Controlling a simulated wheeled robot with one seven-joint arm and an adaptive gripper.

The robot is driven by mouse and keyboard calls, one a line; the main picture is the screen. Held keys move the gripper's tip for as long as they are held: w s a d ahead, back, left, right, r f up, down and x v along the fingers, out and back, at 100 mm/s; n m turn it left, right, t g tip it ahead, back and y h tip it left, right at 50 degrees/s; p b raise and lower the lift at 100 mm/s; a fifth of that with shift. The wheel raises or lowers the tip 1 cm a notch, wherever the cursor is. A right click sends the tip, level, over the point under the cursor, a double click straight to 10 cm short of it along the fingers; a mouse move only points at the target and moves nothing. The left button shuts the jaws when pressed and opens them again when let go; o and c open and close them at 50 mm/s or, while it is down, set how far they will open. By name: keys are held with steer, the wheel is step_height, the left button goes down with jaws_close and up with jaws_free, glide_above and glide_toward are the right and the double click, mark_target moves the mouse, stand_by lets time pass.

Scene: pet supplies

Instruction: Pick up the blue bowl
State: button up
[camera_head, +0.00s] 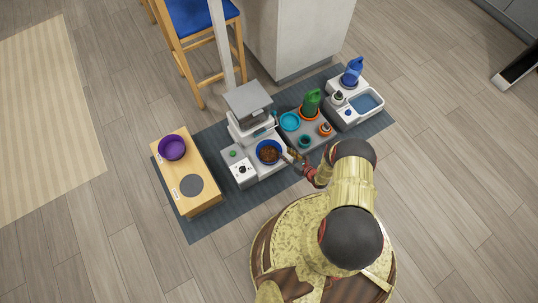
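The blue bowl (267,143) sits on the light front base of a grey and white dispenser-like machine (247,122), near the middle of the mat. It holds brown pieces (268,154) that look like kibble. My gripper (292,156) is low at the right side of the bowl, with its tips close to the bowl's right rim. The gripper is small and partly hidden by my arm. I cannot tell whether its fingers touch the rim or whether they are open or shut.
A dark mat (203,226) lies under several stations. A wooden stand (187,168) with a purple bowl (172,147) is at left. A green bottle (312,102), a cyan bowl (290,121) and a blue bottle (353,71) stand to the right. A chair (202,40) and white cabinet (300,35) are behind.

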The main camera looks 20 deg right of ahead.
mark_target(281, 149)
steer(key=b+x, duration=0.1)
steer(key=x, duration=0.4)
steer(key=shift+b, duration=0.35)
jaws_close()
stand_by(0.5)
